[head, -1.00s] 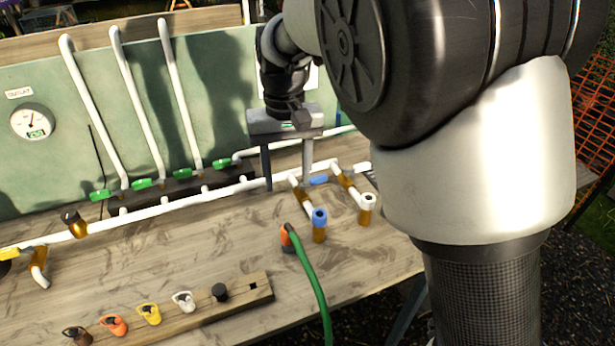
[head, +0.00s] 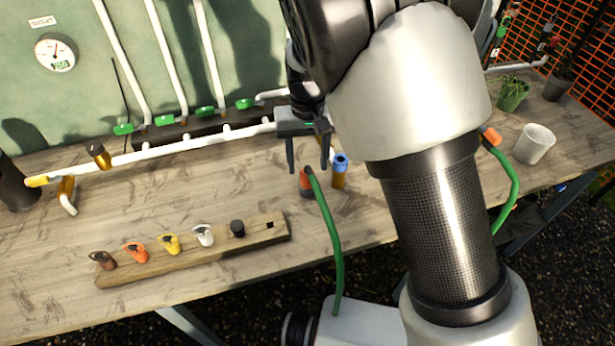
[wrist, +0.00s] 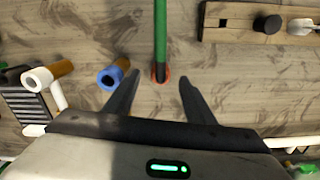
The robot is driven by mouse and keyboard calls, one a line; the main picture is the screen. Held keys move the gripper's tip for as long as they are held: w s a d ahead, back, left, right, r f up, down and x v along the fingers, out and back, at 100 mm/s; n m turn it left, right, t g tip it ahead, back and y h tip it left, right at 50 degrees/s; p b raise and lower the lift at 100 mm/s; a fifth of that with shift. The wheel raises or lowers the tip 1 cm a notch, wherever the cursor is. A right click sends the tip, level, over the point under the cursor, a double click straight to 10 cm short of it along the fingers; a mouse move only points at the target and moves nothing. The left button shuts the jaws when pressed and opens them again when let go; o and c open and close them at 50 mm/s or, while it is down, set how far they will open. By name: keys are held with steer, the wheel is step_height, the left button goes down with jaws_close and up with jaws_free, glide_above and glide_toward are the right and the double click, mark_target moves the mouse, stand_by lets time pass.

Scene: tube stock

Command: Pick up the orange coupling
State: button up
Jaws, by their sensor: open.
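An orange coupling (head: 306,183) with a dark base stands on the table at the end of a green hose (head: 330,235). In the wrist view the orange coupling (wrist: 154,76) shows as a rim around the hose end. My gripper (head: 308,168) is open above it, fingers pointing down. In the wrist view my gripper (wrist: 159,79) has one finger to each side of the coupling, with gaps; the height between them is hard to tell. A second orange hose end (head: 491,137) shows at the right, partly hidden by my arm.
A blue-topped amber fitting (head: 340,172) stands close to the right of the coupling. A wooden rack (head: 265,235) with several coloured caps lies front left. A white pipe run (head: 190,144) lies behind. A white cup (head: 535,144) stands at the right.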

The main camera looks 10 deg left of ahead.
step_height(320, 180, down, 4)
steer(key=shift+f, duration=0.25)
steer(key=c, duration=1.2)
steer(key=shift+o, duration=0.2)
step_height(320, 180, up, 10)
steer(key=shift+r, duration=0.1)
steer(key=shift+p, duration=0.35)
steer(key=shift+r+p, duration=1.95)
steer(key=shift+r, duration=0.55)
